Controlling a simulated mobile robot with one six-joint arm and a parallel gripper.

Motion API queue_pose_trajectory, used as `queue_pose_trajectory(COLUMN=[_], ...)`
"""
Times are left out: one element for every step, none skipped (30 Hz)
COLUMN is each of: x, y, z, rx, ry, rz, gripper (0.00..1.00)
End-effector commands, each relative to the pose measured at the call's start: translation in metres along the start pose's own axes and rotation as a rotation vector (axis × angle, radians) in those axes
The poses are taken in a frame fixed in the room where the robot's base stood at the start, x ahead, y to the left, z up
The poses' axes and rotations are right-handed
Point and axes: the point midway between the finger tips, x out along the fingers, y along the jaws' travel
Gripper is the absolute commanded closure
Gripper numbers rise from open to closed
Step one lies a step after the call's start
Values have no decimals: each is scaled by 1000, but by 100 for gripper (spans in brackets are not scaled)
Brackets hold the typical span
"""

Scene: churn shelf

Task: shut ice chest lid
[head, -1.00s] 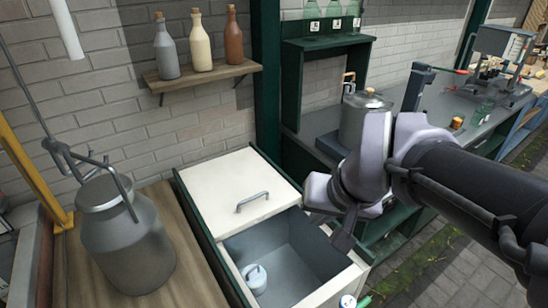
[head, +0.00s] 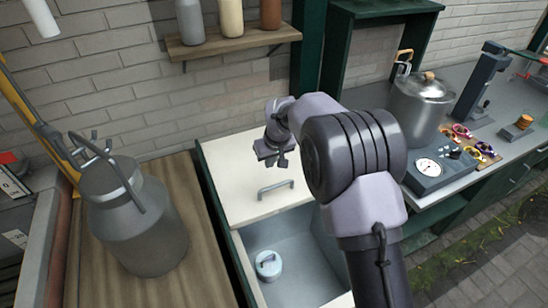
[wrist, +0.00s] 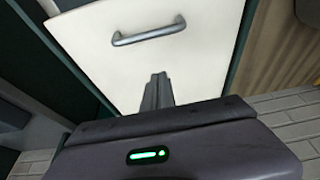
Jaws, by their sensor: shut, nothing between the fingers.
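The ice chest (head: 312,238) stands in the middle of the head view. Its white lid (head: 232,176) covers the back part, and the front part is open, showing the grey inside with a small white lidded pot (head: 268,265) in it. A grey bar handle (head: 275,188) is on the lid near its front edge. My gripper (head: 281,162) is above the back part of the lid, behind the handle, with its fingers shut and empty. In the wrist view the shut fingers (wrist: 157,88) point toward the lid, and the handle (wrist: 155,36) lies beyond them, apart from them.
A large metal milk churn (head: 138,220) stands on a wooden top to the left. A shelf with bottles (head: 235,42) hangs on the brick wall behind. To the right, a steel pot (head: 419,105) and a dial scale (head: 432,170) stand on a counter.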

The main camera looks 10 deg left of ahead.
Motion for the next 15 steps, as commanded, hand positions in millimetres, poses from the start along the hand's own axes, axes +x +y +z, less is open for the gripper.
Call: queue_pose_trajectory(x=[15, 22, 30, 37, 44, 52, 58, 60, 56, 55, 54, 53, 52, 51, 50], y=[0, 0, 0, 0, 0, 0, 0, 0, 1, 0, 0, 0, 0, 0, 0], z=[2, 2, 2, 2, 2, 2, 2, 4, 12, 18, 22, 27, 30, 33, 36], rx=[0, 0, 0, 0, 0, 0, 0, 1, 1, 0, 1, 1, 1, 1, 1], ry=[-2, -2, -2, -1, -1, -1, -1, 0, 0, 0, 0, 0, 0, 0, 0], rz=[0, 0, 0, 0, 0, 0, 0, 0, 1, 1, 0, 0, 0, 0, 0], gripper=[100, 100, 100, 100, 100, 100, 100, 100, 100, 100, 100, 100, 100, 100, 100])
